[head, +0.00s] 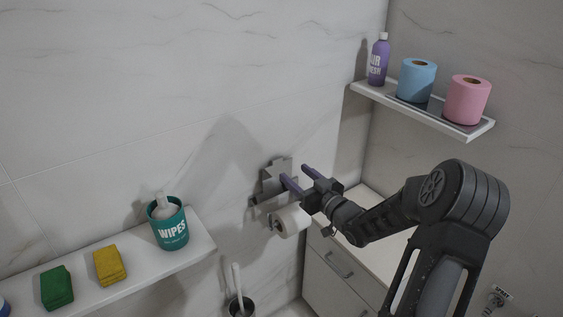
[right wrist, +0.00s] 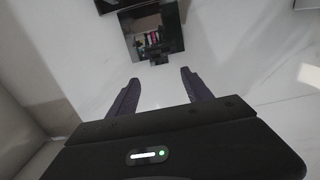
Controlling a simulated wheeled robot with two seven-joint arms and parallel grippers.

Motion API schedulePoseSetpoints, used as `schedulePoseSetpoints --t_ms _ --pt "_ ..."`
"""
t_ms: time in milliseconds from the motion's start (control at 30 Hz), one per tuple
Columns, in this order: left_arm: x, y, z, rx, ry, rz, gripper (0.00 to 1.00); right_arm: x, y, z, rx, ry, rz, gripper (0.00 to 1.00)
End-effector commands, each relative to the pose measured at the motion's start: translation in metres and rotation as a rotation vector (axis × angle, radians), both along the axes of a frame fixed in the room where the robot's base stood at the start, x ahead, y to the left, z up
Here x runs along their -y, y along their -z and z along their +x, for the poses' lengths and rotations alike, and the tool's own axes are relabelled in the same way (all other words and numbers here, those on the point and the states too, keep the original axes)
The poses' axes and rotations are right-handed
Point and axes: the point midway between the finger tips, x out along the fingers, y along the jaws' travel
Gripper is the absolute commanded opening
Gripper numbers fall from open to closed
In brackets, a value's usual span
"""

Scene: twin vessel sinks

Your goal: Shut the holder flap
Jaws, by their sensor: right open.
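The metal paper holder (head: 257,199) is fixed to the tiled wall, with a white roll (head: 291,221) hanging at it. Its grey flap (head: 277,170) stands raised above the roll, close to the wall. In the right wrist view the flap (right wrist: 155,32) seems to be the dark, reflective plate with a small tab, ahead of the fingers. My right gripper (head: 294,173) is open and empty in front of the flap; its fingers (right wrist: 160,77) show apart, with the plate beyond the gap. One finger overlaps the flap in the head view; I cannot tell if they touch. My left gripper is out of view.
A shelf (head: 195,247) at lower left bears a wipes tub (head: 170,226), a yellow sponge (head: 109,265) and a green one (head: 57,287). A shelf (head: 467,131) at upper right holds a purple bottle (head: 378,60) and blue and pink rolls. A drawer cabinet (head: 338,268) stands below.

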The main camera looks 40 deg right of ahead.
Motion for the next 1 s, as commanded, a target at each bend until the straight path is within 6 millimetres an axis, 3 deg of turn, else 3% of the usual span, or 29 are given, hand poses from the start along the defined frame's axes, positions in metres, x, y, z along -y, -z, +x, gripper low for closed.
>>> schedulePoseSetpoints --t_ms 267,700,1000 --pt "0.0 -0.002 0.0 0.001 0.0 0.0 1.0 0.0 0.0 0.015 -0.001 -0.001 0.001 0.58" --pt "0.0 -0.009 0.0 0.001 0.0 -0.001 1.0 0.001 0.0 0.074 -0.002 0.001 0.002 0.58" --pt "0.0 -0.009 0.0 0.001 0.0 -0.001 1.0 0.001 0.001 0.078 -0.002 0.001 0.002 0.58"
